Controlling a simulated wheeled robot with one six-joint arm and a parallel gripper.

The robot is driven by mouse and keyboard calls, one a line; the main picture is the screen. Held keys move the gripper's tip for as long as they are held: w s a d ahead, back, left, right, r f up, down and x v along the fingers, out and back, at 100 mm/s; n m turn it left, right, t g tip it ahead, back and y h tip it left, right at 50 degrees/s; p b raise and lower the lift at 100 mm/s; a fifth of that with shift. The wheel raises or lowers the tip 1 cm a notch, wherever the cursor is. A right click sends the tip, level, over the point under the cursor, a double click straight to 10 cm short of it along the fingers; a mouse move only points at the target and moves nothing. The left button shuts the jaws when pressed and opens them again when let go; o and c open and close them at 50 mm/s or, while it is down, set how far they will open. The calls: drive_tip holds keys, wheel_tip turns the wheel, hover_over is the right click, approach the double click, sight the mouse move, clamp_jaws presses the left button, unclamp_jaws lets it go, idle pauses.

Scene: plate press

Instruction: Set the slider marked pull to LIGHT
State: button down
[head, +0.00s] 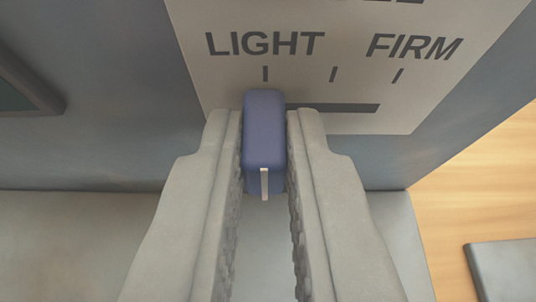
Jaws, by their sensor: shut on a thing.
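The blue slider knob (265,135) with a white line on its face sits at the left end of a dark slot (340,107) on a pale label plate (420,90). The knob is below the LIGHT mark, in line with the tick under that word. The FIRM mark is to the right, with another tick between the two. My gripper (265,128) has its two grey, ridged fingers on either side of the knob and is shut on it. The knob hides the left end of the slot. The heading above LIGHT and FIRM is cut off by the top edge.
The label is on a grey panel (110,130). A dark-framed recess or screen (25,90) is at the left edge. A grey ledge (80,240) lies below. At the right are a wooden surface (480,190) and a grey flat piece (505,270).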

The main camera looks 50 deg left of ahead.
drive_tip(key=shift+a, duration=0.1)
drive_tip(key=c, duration=1.4)
unclamp_jaws()
drive_tip(key=shift+s, duration=0.2)
drive_tip(key=shift+c, duration=0.2)
drive_tip(key=v, duration=1.7)
drive_tip(key=shift+r, duration=0.15)
drive_tip(key=shift+s, duration=0.1)
